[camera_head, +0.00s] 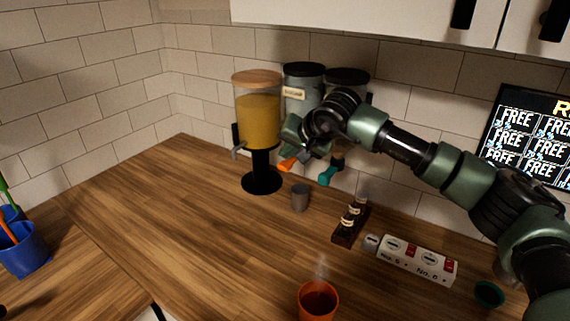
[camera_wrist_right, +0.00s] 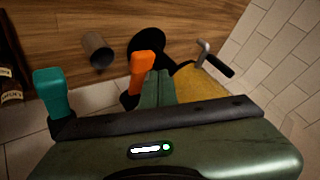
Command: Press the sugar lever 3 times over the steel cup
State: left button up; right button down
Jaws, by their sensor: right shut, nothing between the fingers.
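The steel cup (camera_head: 300,197) stands upright on the wooden counter, in front of the dispensers; it also shows in the wrist view (camera_wrist_right: 97,52). An orange lever (camera_head: 288,164) sticks out below the labelled grey canister (camera_head: 300,78); the label is too small to read surely. A teal lever (camera_head: 328,176) belongs to the canister beside it (camera_head: 347,77). My right gripper (camera_wrist_right: 158,88) is shut and empty, its fingertips right beside the orange lever (camera_wrist_right: 142,68); I cannot tell whether they touch. The cup is below and apart from the lever. My left gripper is out of view.
A yellow-filled dispenser (camera_head: 258,115) with a side tap stands left of the canisters. A dark bottle rack (camera_head: 350,226), a white box (camera_head: 416,259) and a steaming orange cup (camera_head: 318,301) are at the front right. A blue holder (camera_head: 24,252) is far left.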

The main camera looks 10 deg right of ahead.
aim_at(284, 163)
dwell(0.8)
jog(key=shift+f+b, duration=0.45)
jog(key=shift+b, duration=0.15)
jog(key=shift+f+b, duration=1)
jog(key=shift+f, duration=0.25)
dwell(0.9)
jog(key=shift+r, duration=0.15)
dwell(0.3)
jog(key=shift+r+p, duration=0.7)
jog(key=shift+r, duration=0.85)
